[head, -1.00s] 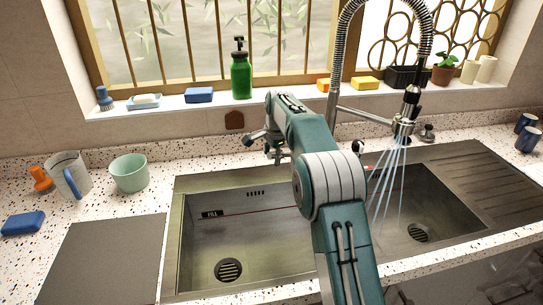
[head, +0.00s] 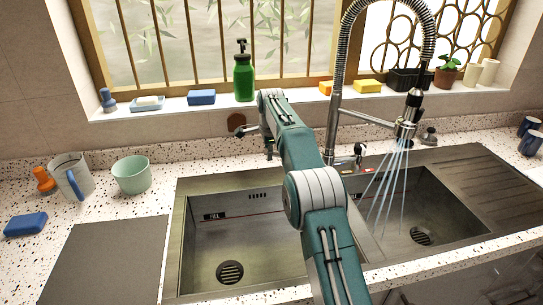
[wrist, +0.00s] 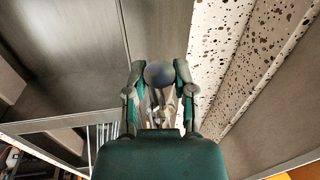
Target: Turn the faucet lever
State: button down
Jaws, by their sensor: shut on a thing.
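The tall spring-neck faucet (head: 336,100) stands behind the sink, and water streams (head: 388,185) fall from its spray head (head: 408,120) into the right basin. Its small lever (head: 358,151) shows beside the faucet base, right of my arm.
The left basin (head: 235,235) is empty below my arm. A green soap bottle (head: 243,78), sponges and a potted plant (head: 446,72) line the window sill. A mint bowl (head: 131,175), a jug (head: 72,178) and a blue sponge (head: 26,224) sit on the left counter.

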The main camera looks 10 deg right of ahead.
jog(key=shift+w+a+f+m, duration=0.1)
jog(key=shift+w+a+m, duration=0.15)
jog(key=shift+w+m, duration=0.5)
jog(key=c, duration=0.6)
grip_release()
jog(key=shift+o, duration=0.8)
jog(key=shift+a, duration=0.2)
jog(key=shift+d, duration=0.3)
